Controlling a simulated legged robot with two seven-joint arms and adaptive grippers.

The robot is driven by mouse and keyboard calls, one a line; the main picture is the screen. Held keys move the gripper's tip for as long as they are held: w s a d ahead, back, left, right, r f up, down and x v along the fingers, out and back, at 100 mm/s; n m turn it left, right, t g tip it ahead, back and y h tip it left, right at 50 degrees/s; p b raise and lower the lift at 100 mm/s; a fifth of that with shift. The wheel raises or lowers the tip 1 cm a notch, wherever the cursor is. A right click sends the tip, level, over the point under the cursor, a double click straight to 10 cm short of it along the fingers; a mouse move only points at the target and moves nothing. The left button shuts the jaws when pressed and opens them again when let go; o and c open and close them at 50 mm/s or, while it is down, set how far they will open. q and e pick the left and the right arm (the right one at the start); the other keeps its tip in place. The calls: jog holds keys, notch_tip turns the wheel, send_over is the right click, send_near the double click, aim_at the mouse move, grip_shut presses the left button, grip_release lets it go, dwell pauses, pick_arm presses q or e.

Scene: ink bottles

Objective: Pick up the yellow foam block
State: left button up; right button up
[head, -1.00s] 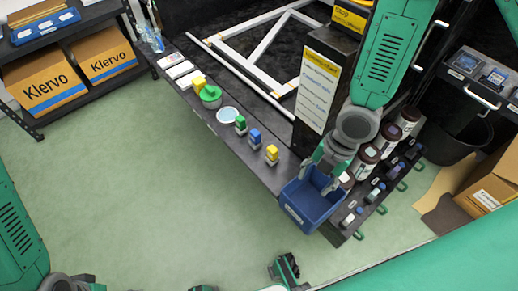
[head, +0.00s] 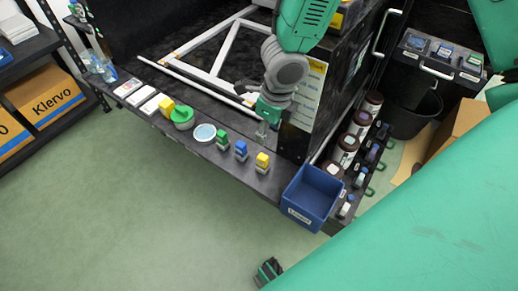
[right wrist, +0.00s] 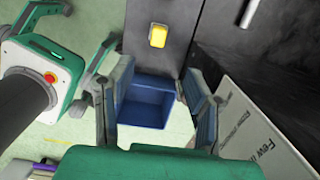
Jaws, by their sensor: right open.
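A small yellow block (head: 262,159) on a grey base stands at the shelf's front edge, the last in a row with a green one and a blue one. In the right wrist view the yellow block (right wrist: 158,36) shows beyond my fingers, near the upper middle. A second yellow block (head: 167,105) sits farther left by a round green object. My right gripper (head: 263,131) is open and empty, pointing down just behind the near yellow block, apart from it. In the right wrist view its spread fingers (right wrist: 160,98) frame a blue bin.
The blue bin (head: 312,194) hangs at the shelf corner, right of the yellow block. The green block (head: 222,139), blue block (head: 241,149) and white dish (head: 205,132) stand to its left. Dark bottles (head: 345,149) line the right side. A tall cabinet is close behind.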

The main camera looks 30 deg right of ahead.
aim_at(263, 156)
jog(key=f+b, duration=0.1)
jog(key=a+f+b, duration=0.1)
jog(key=f, duration=0.1)
jog(key=f+b, duration=0.2)
jog(key=f, duration=0.2)
jog(key=shift+w+d+f+b, duration=0.15)
jog(key=shift+w+f+b, duration=0.15)
jog(key=shift+f+b, duration=0.1)
jog(key=shift+d+f, duration=0.25)
jog(key=shift+f, duration=0.15)
jog(key=shift+w+f+b, duration=0.1)
jog(key=shift+f+b, duration=0.2)
jog(key=shift+b, duration=0.2)
jog(key=f+b, duration=0.3)
jog(key=f, duration=0.1)
jog(key=shift+w+a, duration=0.3)
jog(key=shift+a, duration=0.1)
jog(key=shift+d+r, duration=0.1)
jog(key=shift+d, duration=0.1)
jog(key=shift+c, duration=1.3)
jog(key=c, duration=0.8)
